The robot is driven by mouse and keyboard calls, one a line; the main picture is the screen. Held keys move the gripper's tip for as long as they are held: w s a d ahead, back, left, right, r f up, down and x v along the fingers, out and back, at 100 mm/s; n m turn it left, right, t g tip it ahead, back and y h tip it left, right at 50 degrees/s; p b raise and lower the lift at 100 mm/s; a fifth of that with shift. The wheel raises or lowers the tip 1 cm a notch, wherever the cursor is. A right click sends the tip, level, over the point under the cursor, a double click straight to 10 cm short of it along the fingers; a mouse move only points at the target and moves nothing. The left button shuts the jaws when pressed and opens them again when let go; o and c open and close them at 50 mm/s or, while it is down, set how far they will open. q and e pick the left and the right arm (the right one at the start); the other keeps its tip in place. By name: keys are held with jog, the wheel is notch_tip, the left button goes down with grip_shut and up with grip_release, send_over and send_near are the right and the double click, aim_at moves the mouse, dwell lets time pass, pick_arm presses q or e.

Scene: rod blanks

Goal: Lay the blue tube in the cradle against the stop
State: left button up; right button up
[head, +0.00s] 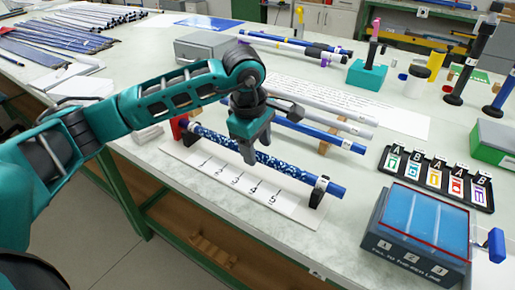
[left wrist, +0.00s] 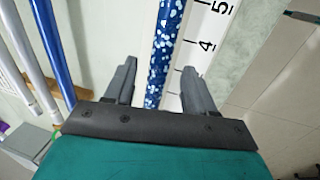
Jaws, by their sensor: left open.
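A blue tube with a white-speckled middle (head: 286,167) lies in the cradle, above a white board numbered 1 to 5 (head: 222,178). Its right end rests in a black support (head: 318,190). Its left end is by the red stop (head: 179,126); I cannot tell whether they touch. My left gripper (head: 255,152) is open over the tube's middle. In the left wrist view, the speckled tube (left wrist: 166,45) runs between the spread fingers (left wrist: 159,72), nearer neither clearly gripped. A plain blue tube (head: 325,137) lies behind, on a wooden rack. My right gripper is not in view.
Grey tubes (head: 335,112) lie beside the plain blue tube. To the right are a lettered tile rack (head: 436,178) and a blue-lidded box (head: 425,222). A teal block (head: 367,75) and black posts stand behind. The table's front edge is close to the numbered board.

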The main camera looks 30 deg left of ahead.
pick_arm(q)
notch_tip(320, 180, up, 11)
jog(key=s+p, duration=0.1)
jog(key=s, duration=0.1)
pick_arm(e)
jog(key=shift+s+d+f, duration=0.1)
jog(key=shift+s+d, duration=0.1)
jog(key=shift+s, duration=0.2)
pick_arm(q)
jog(key=shift+s+a, duration=0.1)
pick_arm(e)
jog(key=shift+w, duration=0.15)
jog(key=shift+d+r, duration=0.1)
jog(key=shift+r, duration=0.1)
